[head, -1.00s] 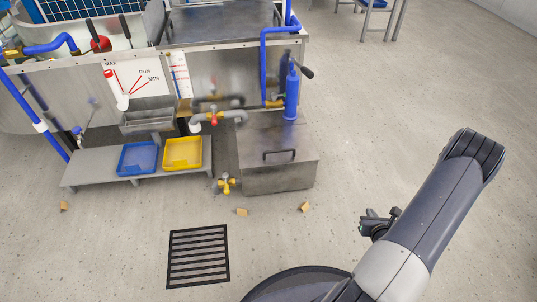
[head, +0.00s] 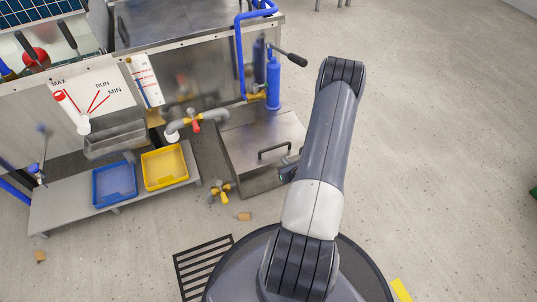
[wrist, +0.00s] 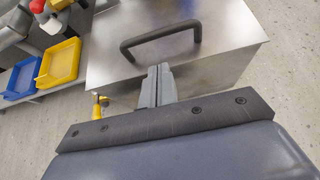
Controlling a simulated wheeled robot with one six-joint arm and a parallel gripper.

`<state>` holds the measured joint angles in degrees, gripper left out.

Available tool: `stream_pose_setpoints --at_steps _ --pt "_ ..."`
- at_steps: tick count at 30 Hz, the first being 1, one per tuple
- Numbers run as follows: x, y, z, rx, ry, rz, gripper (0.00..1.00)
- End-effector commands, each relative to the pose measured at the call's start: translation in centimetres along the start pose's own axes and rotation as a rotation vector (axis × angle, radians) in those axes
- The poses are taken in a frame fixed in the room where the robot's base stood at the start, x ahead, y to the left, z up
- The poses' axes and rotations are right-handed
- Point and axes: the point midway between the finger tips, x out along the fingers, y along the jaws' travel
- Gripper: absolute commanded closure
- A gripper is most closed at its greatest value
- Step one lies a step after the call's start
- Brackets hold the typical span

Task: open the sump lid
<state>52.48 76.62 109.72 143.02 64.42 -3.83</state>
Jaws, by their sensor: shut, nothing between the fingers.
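The sump is a grey metal box on the floor. Its flat lid (head: 255,133) lies closed on top and carries a black bar handle (head: 274,150). In the wrist view the lid (wrist: 215,25) fills the upper middle, with the handle (wrist: 160,37) arching above it. My gripper (wrist: 158,72) is shut and empty, its fingertips just short of the handle on the near side, apart from it in the picture. In the head view my gripper (head: 287,172) is partly hidden by my arm, close to the box's front right edge.
A blue pump cylinder (head: 273,85) with a lever stands at the lid's back. A grey pipe with a red valve (head: 196,125) is left of the box. Blue (head: 114,184) and yellow (head: 164,167) trays sit on a low shelf.

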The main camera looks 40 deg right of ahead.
Motion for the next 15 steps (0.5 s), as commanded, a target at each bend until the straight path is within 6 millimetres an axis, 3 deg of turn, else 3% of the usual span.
stream_pose_setpoints --at_steps 9,15 --pt "5.9 0.1 -0.3 -0.003 -0.002 0.003 1.00" --pt "8.4 0.1 -0.2 -0.002 -0.001 0.002 1.00"
